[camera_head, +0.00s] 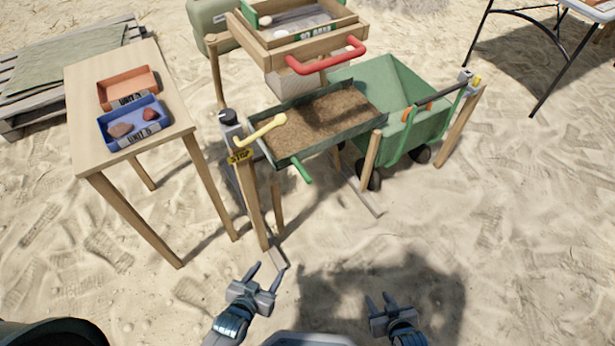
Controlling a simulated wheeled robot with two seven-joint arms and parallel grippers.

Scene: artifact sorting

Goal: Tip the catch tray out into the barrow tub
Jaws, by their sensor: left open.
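The catch tray (281,101) is a dark green tray filled with brown soil, set in a wooden frame below the sieve. A green handle (302,171) sticks out from its near edge. The green barrow tub (382,78) is behind and right of the tray. My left gripper (263,272) is open and empty over the sand, well short of the tray. My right gripper (378,301) is also open and empty, farther right.
A wooden sieve box (270,47) with a red handle (327,58) stands above the tray. A wooden table (85,85) at left holds an orange bin (128,82) and a blue bin (108,140) with finds. Wooden posts flank the tray. Sand in front is clear.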

